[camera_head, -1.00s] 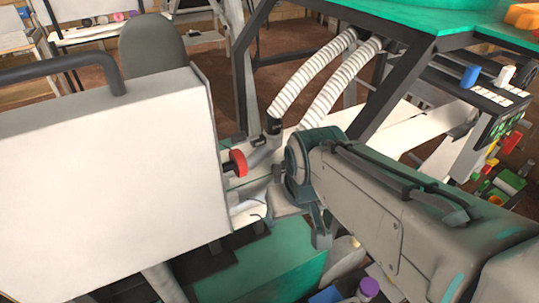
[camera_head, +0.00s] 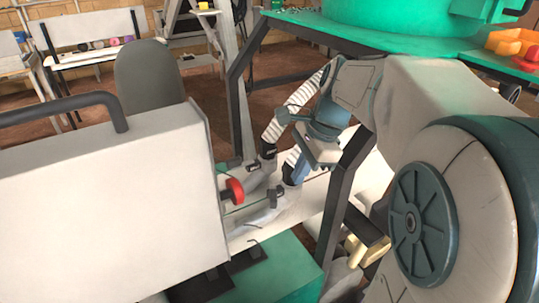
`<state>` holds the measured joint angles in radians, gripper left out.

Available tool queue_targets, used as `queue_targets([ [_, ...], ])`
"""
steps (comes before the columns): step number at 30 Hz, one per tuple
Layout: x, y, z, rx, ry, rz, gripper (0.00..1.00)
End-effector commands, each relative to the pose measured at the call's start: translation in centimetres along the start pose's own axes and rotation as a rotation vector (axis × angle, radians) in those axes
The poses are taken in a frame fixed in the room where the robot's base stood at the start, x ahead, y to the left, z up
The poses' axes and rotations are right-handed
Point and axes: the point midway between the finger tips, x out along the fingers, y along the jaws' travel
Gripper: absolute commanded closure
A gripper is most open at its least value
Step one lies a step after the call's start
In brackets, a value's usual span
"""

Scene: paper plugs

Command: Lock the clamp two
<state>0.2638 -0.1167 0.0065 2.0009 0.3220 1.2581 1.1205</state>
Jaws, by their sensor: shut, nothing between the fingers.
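Two white ribbed hoses come down in the middle of the head view, one ending at a dark clamp-like fitting (camera_head: 267,150), the other at a second dark fitting (camera_head: 290,176). I cannot tell which is clamp two, or whether either is locked. Grey pipes (camera_head: 265,178) run on from the fittings. My gripper (camera_head: 299,170) is small in view, pointing down beside the second fitting. It is shut and holds nothing. I cannot tell if it touches the fitting. My wrist and forearm cover part of the hoses.
A green-topped table (camera_head: 400,42) with dark legs stands behind my arm. A dark table leg (camera_head: 340,200) is close to the gripper's right. A green block (camera_head: 275,272) lies below.

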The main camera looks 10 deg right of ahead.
Motion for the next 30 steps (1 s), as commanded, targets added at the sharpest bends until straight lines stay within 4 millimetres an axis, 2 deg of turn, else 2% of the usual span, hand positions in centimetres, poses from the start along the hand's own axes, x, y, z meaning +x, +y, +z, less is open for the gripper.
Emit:
queue_targets([
  [3,-0.8,-1.5,-0.7,0.159,-0.041,0.006,1.0],
  [7,-1.2,-2.3,-1.0,0.265,-0.069,0.014,1.0],
  [21,-1.3,-2.6,-1.1,0.31,-0.081,0.017,1.0],
  [26,0.1,-2.6,-1.0,0.309,-0.081,0.02,1.0],
  [30,2.6,-2.5,-0.8,0.309,-0.081,0.023,1.0],
])
